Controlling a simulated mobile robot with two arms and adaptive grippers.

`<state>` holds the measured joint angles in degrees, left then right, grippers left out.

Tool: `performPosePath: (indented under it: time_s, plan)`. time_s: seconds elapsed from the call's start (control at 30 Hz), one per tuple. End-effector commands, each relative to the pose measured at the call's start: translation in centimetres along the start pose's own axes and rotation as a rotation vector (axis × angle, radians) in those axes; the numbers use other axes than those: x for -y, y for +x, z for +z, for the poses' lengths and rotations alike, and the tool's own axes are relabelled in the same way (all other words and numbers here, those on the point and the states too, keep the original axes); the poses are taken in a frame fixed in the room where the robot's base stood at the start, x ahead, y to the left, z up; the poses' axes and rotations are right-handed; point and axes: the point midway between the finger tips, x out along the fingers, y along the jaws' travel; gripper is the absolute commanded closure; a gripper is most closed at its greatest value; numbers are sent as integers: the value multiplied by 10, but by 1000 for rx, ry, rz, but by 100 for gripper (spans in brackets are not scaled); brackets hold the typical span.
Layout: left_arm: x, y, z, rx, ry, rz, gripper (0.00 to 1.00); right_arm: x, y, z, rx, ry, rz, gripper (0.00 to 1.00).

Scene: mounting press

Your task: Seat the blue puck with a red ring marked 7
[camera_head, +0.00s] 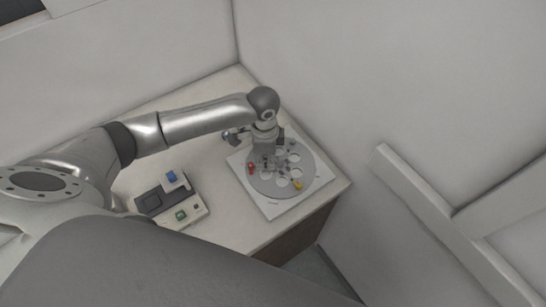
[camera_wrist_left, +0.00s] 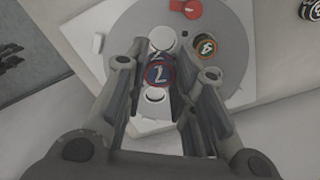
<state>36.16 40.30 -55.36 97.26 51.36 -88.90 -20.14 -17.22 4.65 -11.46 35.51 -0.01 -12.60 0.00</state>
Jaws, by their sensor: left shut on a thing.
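In the left wrist view a blue puck with a red ring (camera_wrist_left: 157,74) sits between the fingers of my left gripper (camera_wrist_left: 155,80). Its pale numeral is seen at an angle and could be a 7 or a 2. The gripper is shut on this puck. In the head view my left gripper (camera_head: 268,160) points down over the grey round plate (camera_head: 309,177); the puck is too small to make out there. In the wrist view white round spots lie just above and below the puck. I cannot tell whether the puck touches the plate.
A dark puck with a coloured ring (camera_wrist_left: 206,44) and a red piece (camera_wrist_left: 186,8) lie close to the gripper. A yellow piece (camera_head: 298,185) is at the plate's near edge. A device with blue and green buttons (camera_head: 173,199) stands left. Walls border the table.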

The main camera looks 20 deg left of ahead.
Motion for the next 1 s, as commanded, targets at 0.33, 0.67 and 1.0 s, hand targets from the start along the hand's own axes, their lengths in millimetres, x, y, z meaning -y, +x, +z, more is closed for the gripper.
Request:
performPosePath:
  time_s: [0.33, 0.67, 1.0]
  plan:
    - [4, 10, 4, 0, 8, 0, 96, 2, 3, 0, -1, 1, -2, 60]
    - [4, 26, 4, 0, 7, 0, 96, 2, 22, 1, -1, 1, -2, 60]
    - [4, 44, 4, 0, 7, -1, 97, 2, 42, 3, -1, 1, -2, 60]
